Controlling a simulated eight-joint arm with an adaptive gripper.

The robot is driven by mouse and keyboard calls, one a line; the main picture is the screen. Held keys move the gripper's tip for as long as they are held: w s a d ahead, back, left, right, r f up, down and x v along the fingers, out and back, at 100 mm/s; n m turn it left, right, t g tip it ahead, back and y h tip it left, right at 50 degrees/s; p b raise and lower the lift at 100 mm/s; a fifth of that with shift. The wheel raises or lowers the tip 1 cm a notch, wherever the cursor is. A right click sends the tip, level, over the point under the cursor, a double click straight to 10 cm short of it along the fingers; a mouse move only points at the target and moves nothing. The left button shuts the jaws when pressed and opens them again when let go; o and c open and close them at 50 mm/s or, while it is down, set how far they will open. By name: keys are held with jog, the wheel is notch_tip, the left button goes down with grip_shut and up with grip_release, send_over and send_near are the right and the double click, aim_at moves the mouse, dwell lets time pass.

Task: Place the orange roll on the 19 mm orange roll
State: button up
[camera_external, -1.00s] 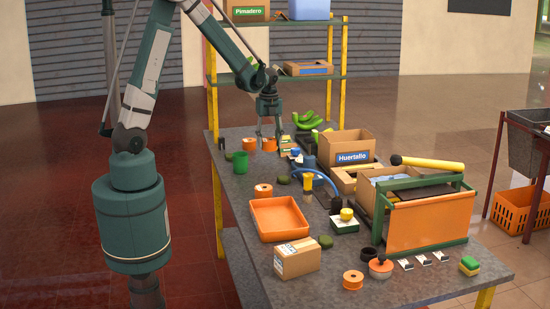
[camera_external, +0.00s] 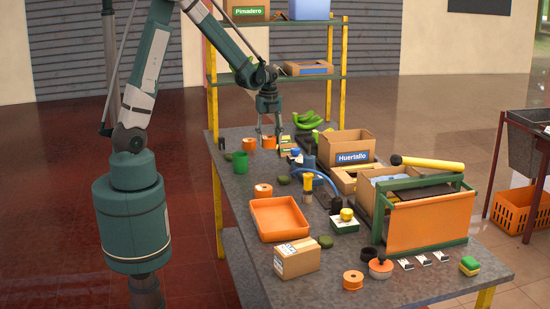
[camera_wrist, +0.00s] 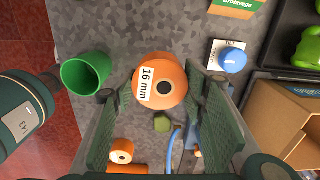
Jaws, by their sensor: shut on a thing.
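My gripper (camera_external: 268,139) is over the far left part of the table, its fingers pointing down. An orange roll (camera_wrist: 170,92) with a white "16 mm" label and a dark centre hole sits between the fingers in the wrist view. The gripper is shut on this roll, which also shows in the external view (camera_external: 269,144). Another orange roll (camera_external: 249,144) stands just left of it. More orange rolls stand by the tray (camera_external: 263,190) and at the near edge (camera_external: 353,279). No 19 mm label is readable, so I cannot tell which roll is the 19 mm one.
A green cup (camera_external: 240,162) stands left of and nearer than the gripper. An orange tray (camera_external: 279,236), a cardboard box (camera_external: 297,258) and an open Huertallo box (camera_external: 346,146) occupy the table. A blue-topped button (camera_wrist: 232,61) lies right of the held roll.

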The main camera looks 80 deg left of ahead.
jog(key=a+r+p, duration=0.2)
jog(key=a+r, duration=0.1)
jog(key=a, duration=1.1)
jog(key=r+n+p, duration=0.1)
jog(key=r, duration=0.1)
send_over(249, 140)
jog(key=shift+d+f, duration=0.1)
jog(key=shift+d, duration=0.1)
jog(key=shift+f, duration=0.15)
jog(key=shift+f+p, duration=0.3)
jog(key=shift+f, duration=2.7)
jog(key=shift+f, duration=0.1)
jog(key=shift+f, duration=1.8)
jog(key=shift+f, duration=0.15)
